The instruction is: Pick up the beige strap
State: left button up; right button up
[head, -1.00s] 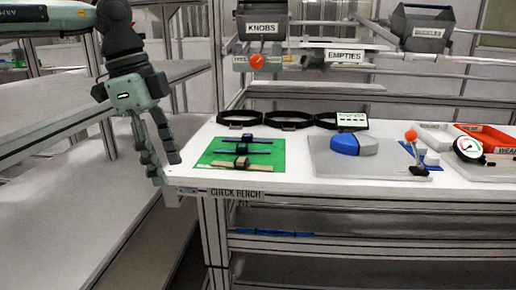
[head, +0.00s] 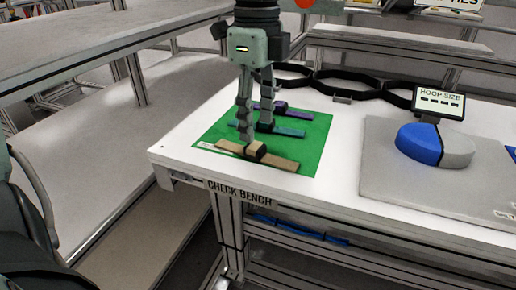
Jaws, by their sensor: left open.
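The beige strap (head: 280,161) lies flat at the front of the green mat (head: 312,140), with a dark, beige-topped block at its middle. A teal strap (head: 290,132) lies behind it, and a purple strap (head: 294,114) lies behind that. My left gripper (head: 256,130) points down over the mat with its two fingers apart and nothing between them. One fingertip is just behind the beige strap's block in the picture, and the other overlaps the teal strap. I cannot tell whether either touches. My fingers hide parts of the teal and purple straps. My right gripper is out of view.
The mat is on the white check bench (head: 340,190). Black hoops (head: 345,82) stand along the back, near a hoop size sign (head: 439,103). A blue and grey disc (head: 420,145) sits on a grey board (head: 385,185) at right. Bare bench lies between mat and board.

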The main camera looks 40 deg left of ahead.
aim_at(255, 146)
pick_arm(q)
jog(key=f, duration=0.4)
jog(key=shift+s, duration=0.35)
jog(key=shift+f, duration=0.45)
jog(key=shift+a, duration=0.1)
jog(key=c, duration=1.2)
jog(key=shift+w+r, duration=0.1)
jog(key=shift+r, duration=0.05)
